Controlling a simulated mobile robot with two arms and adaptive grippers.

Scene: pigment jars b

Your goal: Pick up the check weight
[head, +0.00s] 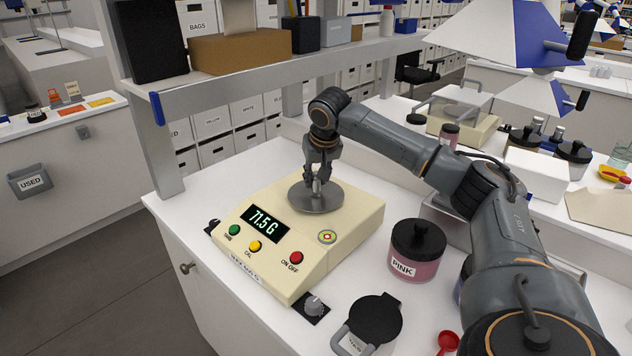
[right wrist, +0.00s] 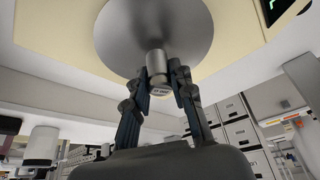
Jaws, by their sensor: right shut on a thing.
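The check weight (right wrist: 157,64) is a small silver cylinder with a narrower knob, seen in the right wrist view against the round metal pan (right wrist: 125,35) of the scale. My right gripper (right wrist: 162,84) has its fingers on either side of the weight's knob end and is shut on it. In the head view the right gripper (head: 317,184) points down over the pan (head: 315,202), and its fingers mostly hide the weight. The weight appears to stand on the pan; a small gap cannot be ruled out. The cream scale (head: 345,235) reads 71.5 G. My left gripper is not in view.
A pink jar (head: 417,252) with a black lid stands right of the scale. A black-lidded jar (head: 375,318) and a red scoop (head: 447,343) are near the front. A metal shelf (head: 270,72) runs behind the scale. Free white counter (head: 265,160) lies behind the scale.

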